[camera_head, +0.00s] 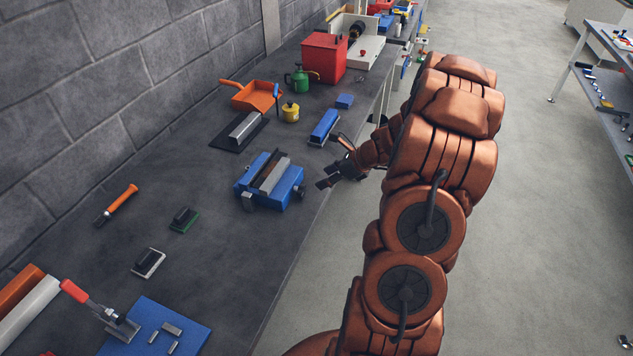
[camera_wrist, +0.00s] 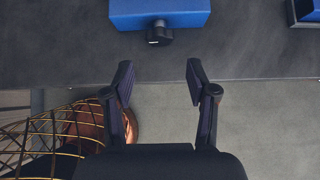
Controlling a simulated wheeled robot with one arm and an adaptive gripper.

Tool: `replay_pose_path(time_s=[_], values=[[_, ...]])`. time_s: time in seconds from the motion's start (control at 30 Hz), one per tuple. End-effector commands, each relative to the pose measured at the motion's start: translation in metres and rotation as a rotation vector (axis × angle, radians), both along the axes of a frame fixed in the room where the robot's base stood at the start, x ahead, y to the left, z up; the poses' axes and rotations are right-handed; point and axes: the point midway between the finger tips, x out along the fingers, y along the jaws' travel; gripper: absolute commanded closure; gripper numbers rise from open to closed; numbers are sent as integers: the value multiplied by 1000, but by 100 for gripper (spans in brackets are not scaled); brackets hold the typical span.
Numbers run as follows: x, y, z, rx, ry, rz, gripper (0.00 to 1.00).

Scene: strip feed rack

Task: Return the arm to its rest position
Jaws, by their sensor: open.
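My arm (camera_head: 430,190) is copper-coloured and stretches along the right side of the bench in the head view. My gripper (camera_head: 326,178) is at the bench's front edge, just right of a blue fixture (camera_head: 283,196) with a metal bar on top. In the wrist view my gripper (camera_wrist: 160,82) has its two dark fingers apart with nothing between them. The blue fixture (camera_wrist: 160,12) and its black knob (camera_wrist: 160,34) show beyond the fingertips, apart from them.
The dark bench (camera_head: 215,258) runs along a block wall. A blue block (camera_head: 324,127) lies near the gripper, and a red box (camera_head: 325,57) stands farther back. The floor (camera_head: 545,230) right of my arm is clear up to a shelf (camera_head: 612,40). A yellow wire mesh (camera_wrist: 45,140) shows at lower left.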

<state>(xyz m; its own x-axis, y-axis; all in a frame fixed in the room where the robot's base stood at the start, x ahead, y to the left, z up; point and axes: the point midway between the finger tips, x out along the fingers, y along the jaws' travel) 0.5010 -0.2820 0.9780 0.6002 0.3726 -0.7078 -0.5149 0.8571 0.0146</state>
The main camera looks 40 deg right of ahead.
Motion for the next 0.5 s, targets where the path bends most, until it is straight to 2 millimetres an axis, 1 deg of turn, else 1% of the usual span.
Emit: replay_pose_path(time_s=[0.1,0.2,0.5], values=[[-6,-4,9,-1,-2,0,43],[-9,-5,12,1,-1,1,43],[-10,-6,12,2,0,1,43]])
